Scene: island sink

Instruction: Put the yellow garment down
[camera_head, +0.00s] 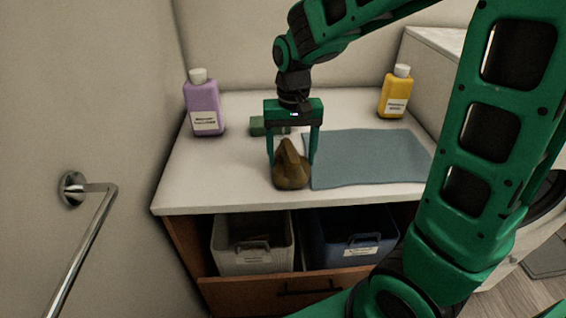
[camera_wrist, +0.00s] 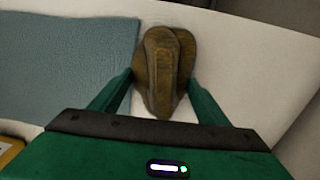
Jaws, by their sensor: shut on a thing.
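The yellow garment (camera_head: 291,172) is a crumpled, brownish-yellow bundle near the front edge of the white counter (camera_head: 210,183). My gripper (camera_head: 291,160) points down from above and is shut on it, with one finger on each side. In the wrist view the garment (camera_wrist: 162,75) sits between the two green fingers, folded and narrowing toward the palm. I cannot tell whether its underside touches the counter. It is just left of the blue-grey cloth (camera_head: 365,158) lying flat on the counter.
A purple bottle (camera_head: 203,105) stands at the back left and a yellow bottle (camera_head: 396,93) at the back right. A green block (camera_head: 262,126) lies behind my gripper. Below the counter are a light bin (camera_head: 253,246) and a dark blue bin (camera_head: 352,238). The counter's left front is clear.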

